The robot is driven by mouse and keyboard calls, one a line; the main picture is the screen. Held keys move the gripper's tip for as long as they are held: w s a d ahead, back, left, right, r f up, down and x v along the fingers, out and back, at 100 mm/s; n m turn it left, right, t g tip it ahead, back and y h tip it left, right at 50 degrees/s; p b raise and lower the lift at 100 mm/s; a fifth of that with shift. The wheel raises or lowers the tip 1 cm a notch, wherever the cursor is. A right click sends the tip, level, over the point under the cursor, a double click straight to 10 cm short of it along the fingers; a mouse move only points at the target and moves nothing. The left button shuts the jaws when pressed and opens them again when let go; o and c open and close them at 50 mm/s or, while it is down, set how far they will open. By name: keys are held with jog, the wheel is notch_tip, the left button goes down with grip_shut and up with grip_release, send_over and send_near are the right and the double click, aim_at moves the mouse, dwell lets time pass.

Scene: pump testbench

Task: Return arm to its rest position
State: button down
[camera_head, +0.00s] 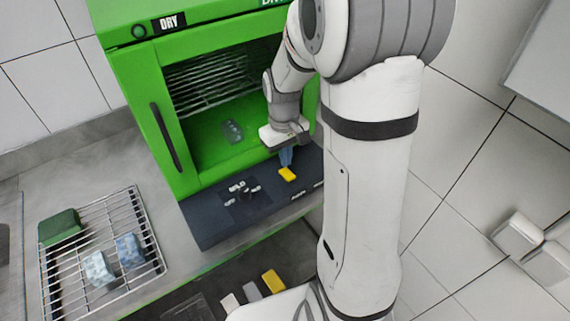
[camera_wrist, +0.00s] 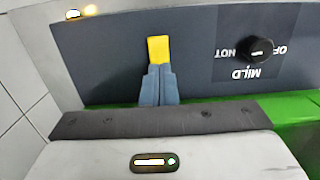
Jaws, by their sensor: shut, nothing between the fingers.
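My arm rises in the middle of the head view and bends over toward the green drying cabinet (camera_head: 148,90). My gripper (camera_head: 287,165) points down at the dark control panel (camera_head: 205,222) along the front of the cabinet. Its blue-grey fingers are shut with nothing between them. The fingertips are at a yellow switch (camera_head: 287,174) on the panel. In the wrist view the closed fingers of my gripper (camera_wrist: 158,70) overlap the lower edge of the yellow switch (camera_wrist: 158,48); I cannot tell whether they touch it.
A black knob (camera_wrist: 258,50) marked MILD sits beside the switch. The cabinet's dark handle (camera_head: 165,137) is at left of its window. A wire rack (camera_head: 140,215) on the grey counter holds a green block (camera_head: 60,228) and two bluish blocks (camera_head: 130,250). Tiled floor lies at right.

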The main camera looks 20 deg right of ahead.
jog(key=shift+w+a+r, duration=0.1)
jog(key=shift+w+r, duration=0.15)
jog(key=shift+r, duration=0.9)
jog(key=shift+w+r, duration=0.25)
jog(key=shift+r, duration=0.85)
jog(key=s+a+r+m+t, duration=0.1)
jog(key=s+r, duration=0.3)
jog(key=s, duration=0.4)
jog(key=s+a+r+m+t, duration=0.1)
jog(key=s+r, duration=0.3)
jog(key=s, duration=0.4)
jog(key=shift+a+m+t, duration=0.3)
jog(key=shift+a+t, duration=0.55)
jog(key=shift+t, duration=0.05)
